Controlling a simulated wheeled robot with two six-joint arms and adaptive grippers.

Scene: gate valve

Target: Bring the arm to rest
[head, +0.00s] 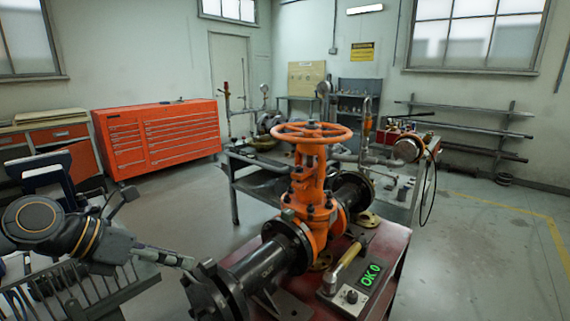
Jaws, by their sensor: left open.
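An orange gate valve (312,190) with an orange handwheel (312,132) on top stands upright in a dark flanged pipe (265,265) on a red-topped stand (393,240). My left gripper (158,228) is at the lower left, its fingers spread wide with nothing between them. It is left of the valve, well apart from the handwheel in the picture. Its lower finger appears close to the pipe's near-end flange (208,292); I cannot tell whether they touch. My right gripper is not in view.
A small box with a green "OK 0" display (371,275) and a yellow-handled tool (350,252) are on the stand's right side. A workbench (400,205) with pipes stands behind. A red tool cabinet (158,135) is at the back left. Floor at right is clear.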

